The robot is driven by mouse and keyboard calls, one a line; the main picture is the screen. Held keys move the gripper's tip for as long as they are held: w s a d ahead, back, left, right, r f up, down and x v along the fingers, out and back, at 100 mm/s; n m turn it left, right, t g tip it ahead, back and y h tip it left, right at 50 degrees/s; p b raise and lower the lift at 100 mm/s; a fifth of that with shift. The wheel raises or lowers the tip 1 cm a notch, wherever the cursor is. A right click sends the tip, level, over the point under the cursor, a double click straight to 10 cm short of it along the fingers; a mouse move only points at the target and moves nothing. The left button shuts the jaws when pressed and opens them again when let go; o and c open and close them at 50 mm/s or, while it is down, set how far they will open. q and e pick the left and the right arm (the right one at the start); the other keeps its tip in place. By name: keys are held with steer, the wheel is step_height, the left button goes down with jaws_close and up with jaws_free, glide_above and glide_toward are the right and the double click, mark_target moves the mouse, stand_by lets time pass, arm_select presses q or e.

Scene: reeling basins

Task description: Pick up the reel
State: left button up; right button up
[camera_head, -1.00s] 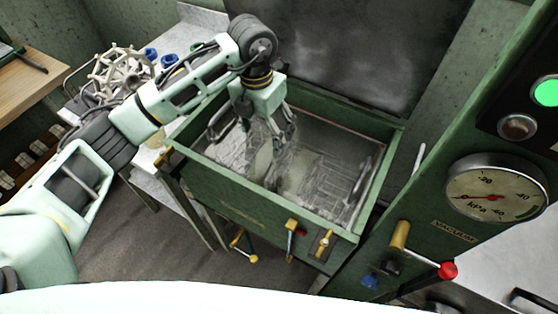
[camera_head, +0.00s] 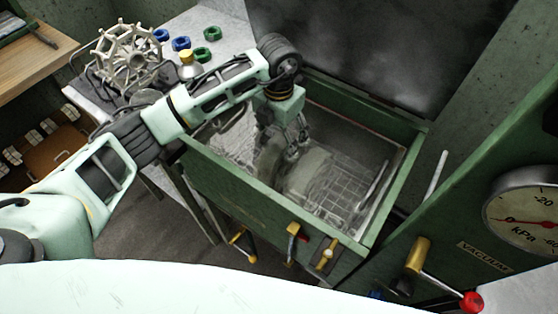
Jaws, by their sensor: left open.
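My left gripper (camera_head: 287,150) hangs open, fingers downward, inside the green basin (camera_head: 238,200). A greyish, rounded, translucent-looking shape (camera_head: 308,172) lies in the basin beside and below the fingers. It may be a reel, but its outline is blurred. I cannot tell whether the fingers touch it. A pale spoked wheel (camera_head: 128,57), also reel-like, stands on the grey bench at the left, behind my left arm and well away from the gripper. My right gripper is not in view.
The basin has a wire grid (camera_head: 340,195) inside and brass valves (camera_head: 325,254) on its front. Blue and green nuts (camera_head: 181,43) and a brass-topped piece (camera_head: 187,62) lie on the bench. A green panel with a vacuum gauge (camera_head: 528,215) and a red-knobbed lever (camera_head: 471,301) stands right.

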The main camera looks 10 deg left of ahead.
mark_target(279, 142)
arm_select(q)
step_height(279, 142, down, 3)
steer(key=shift+w+f, duration=0.1)
steer(key=shift+w, duration=0.05)
steer(key=c, duration=1.3)
